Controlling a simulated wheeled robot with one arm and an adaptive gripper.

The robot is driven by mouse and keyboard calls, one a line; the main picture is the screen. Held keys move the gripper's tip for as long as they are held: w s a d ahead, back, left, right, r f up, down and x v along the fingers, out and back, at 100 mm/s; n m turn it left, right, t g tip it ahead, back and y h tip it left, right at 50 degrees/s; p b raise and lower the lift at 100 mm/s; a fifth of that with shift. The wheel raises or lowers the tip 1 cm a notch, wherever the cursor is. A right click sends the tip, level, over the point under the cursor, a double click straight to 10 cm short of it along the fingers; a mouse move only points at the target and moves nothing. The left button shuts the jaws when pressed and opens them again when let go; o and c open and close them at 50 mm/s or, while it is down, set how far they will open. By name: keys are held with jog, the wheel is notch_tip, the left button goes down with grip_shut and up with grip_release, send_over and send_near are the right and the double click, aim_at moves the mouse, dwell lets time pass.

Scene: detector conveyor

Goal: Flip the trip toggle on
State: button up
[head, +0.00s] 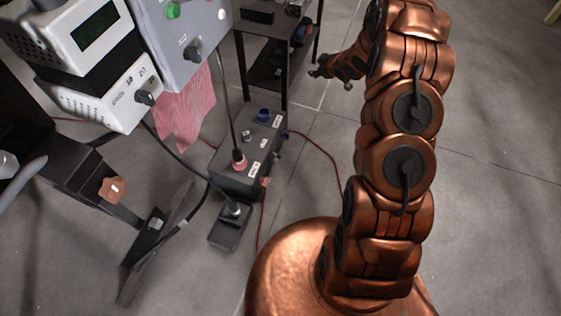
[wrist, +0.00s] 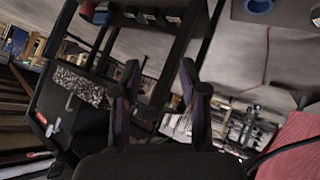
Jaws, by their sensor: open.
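I cannot make out for certain which part is the trip toggle. In the head view, a grey panel box (head: 178,38) at the top carries a green button (head: 173,11) and a black knob (head: 193,53). A dark floor box (head: 235,180) below it carries a red-collared plug, a blue socket (head: 263,115) and a small metal fitting (head: 247,136). My gripper (head: 332,76) is open and empty, right of both boxes and apart from them. In the wrist view, my gripper (wrist: 160,100) shows two dark fingers spread, with nothing between them.
White instruments (head: 92,100) stand left of the panel box. A pink cloth (head: 185,110) hangs below the panel. A dark shelf stand (head: 265,55) is left of my gripper. Cables cross the floor around the dark box. Floor to the right of my arm (head: 490,190) is clear.

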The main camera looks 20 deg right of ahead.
notch_tip(320, 180, down, 11)
jog(key=a+n+t+y+b, duration=0.1)
jog(key=y+b, duration=0.1)
jog(key=b, duration=0.1)
jog(key=n+t+y+b, duration=0.1)
jog(key=n+y+b, duration=0.2)
jog(key=y+b, duration=0.8)
send_near(277, 155)
jog(key=h+b, duration=0.1)
jog(key=shift+b+x, duration=1.65)
jog(key=shift+x, duration=2.6)
jog(key=shift+f, duration=0.15)
jog(key=shift+c, duration=0.4)
grip_shut()
